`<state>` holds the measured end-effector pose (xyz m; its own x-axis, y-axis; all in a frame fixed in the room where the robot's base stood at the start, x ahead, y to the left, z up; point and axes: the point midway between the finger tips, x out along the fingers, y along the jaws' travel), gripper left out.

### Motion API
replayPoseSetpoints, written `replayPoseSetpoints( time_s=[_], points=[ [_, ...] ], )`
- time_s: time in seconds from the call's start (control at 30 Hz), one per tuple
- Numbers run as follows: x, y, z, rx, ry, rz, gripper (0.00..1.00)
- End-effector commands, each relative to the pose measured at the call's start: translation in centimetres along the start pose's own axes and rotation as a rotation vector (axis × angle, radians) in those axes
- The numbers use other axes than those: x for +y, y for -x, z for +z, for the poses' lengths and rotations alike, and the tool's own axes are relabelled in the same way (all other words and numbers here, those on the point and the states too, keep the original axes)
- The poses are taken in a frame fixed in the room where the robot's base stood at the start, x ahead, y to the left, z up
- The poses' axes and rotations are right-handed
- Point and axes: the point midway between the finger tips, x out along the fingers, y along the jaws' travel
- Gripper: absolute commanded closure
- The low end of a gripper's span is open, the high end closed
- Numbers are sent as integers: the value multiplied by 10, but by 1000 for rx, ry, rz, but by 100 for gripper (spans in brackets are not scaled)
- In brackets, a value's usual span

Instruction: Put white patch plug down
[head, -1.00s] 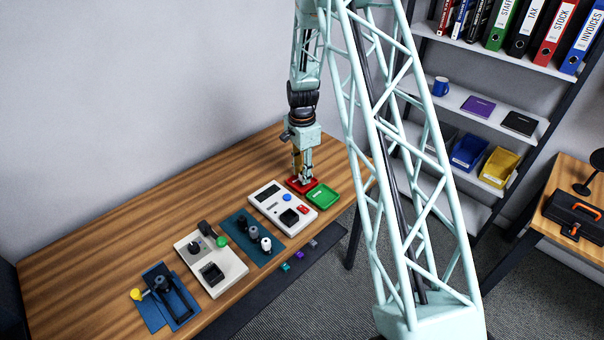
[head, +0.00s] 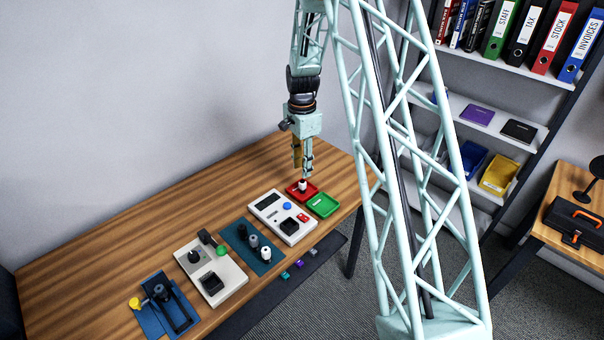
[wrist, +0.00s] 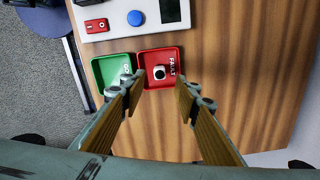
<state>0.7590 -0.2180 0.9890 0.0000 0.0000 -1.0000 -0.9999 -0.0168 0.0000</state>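A small white plug (head: 302,185) stands in the red tray (head: 313,191) at the far end of the bench. In the wrist view, the plug (wrist: 159,72) shows a dark spot on top and sits inside the red tray (wrist: 170,55), near its label, which reads FAULT. My gripper (head: 303,172) is above the tray. In the wrist view, my gripper (wrist: 160,88) has its two fingers spread wide on either side of the plug, with nothing between them touching it.
A green tray (head: 323,205) adjoins the red one. A white tester box (head: 268,203) with buttons stands close by. A blue mat (head: 235,237) holds several plugs, one of them white. Bare wood lies behind the trays.

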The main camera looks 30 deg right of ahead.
Motion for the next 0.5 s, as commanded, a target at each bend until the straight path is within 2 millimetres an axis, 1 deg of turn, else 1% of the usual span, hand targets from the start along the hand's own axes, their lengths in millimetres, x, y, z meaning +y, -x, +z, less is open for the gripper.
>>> replayPoseSetpoints(
  time_s=[0.03, 0.23, 0.33, 0.5],
  points=[
    [-1, 8, 0, 1, 0, -2, 71],
    [-1, 30, 0, 1, 0, -2, 71],
    [0, 37, 0, 0, 0, -1, 71],
    [0, 44, 0, 0, 0, 0, 71]
  ],
)
